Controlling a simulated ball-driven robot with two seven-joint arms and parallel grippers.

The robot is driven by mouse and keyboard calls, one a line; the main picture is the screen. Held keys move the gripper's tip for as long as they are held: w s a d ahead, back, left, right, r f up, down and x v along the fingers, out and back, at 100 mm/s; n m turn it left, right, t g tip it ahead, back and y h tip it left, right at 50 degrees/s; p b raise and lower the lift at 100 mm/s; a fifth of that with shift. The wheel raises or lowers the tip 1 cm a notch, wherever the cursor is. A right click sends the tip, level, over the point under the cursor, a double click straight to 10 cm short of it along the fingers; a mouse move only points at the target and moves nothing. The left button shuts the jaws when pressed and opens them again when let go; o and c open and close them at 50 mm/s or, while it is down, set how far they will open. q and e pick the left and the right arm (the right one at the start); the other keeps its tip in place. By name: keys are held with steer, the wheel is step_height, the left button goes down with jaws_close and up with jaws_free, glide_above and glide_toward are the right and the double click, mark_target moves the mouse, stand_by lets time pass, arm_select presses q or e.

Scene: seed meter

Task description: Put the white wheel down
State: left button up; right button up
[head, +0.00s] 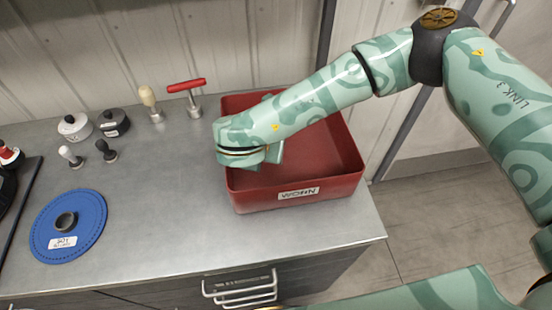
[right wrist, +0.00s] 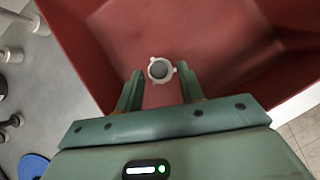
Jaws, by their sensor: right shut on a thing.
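The white wheel (right wrist: 160,69) is a small ring with short lugs and a grey centre. In the right wrist view it sits between the fingertips of my right gripper (right wrist: 161,82), which is shut on it. The wheel is over the inside of a red bin (head: 300,193) labelled "WORN"; I cannot tell its height above the bin floor. In the head view my right gripper (head: 265,158) is over the left part of the bin, and the wheel is hidden there. The bin's red wall also shows in the right wrist view (right wrist: 80,45). My left gripper is not in view.
A blue disc (head: 85,212) with a dark hub lies on the grey bench (head: 170,240). White (head: 74,127) and black (head: 113,122) pots, small knobs, a wooden-handled tool (head: 150,100) and a red-handled tool (head: 187,86) stand behind. The bench between disc and bin is clear.

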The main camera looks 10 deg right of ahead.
mark_target(274, 171)
steer(key=d+f, duration=0.1)
steer(key=w+f, duration=0.1)
steer(key=shift+d+f, duration=0.35)
steer(key=shift+d, duration=0.05)
steer(key=f, duration=0.1)
steer(key=d+f, duration=0.1)
steer(key=f, duration=0.2)
steer(key=shift+w+d, duration=0.2)
steer(key=shift+w, duration=0.05)
steer(key=shift+f, duration=0.4)
steer(key=shift+f+b, duration=0.1)
steer(key=shift+b, duration=0.2)
steer(key=o, duration=1)
steer(key=shift+c, duration=0.2)
steer(key=shift+s+a+r, duration=0.1)
steer(key=shift+r, duration=0.3)
steer(key=p+v, duration=0.1)
steer(key=v, duration=1)
steer(key=shift+r, duration=0.2)
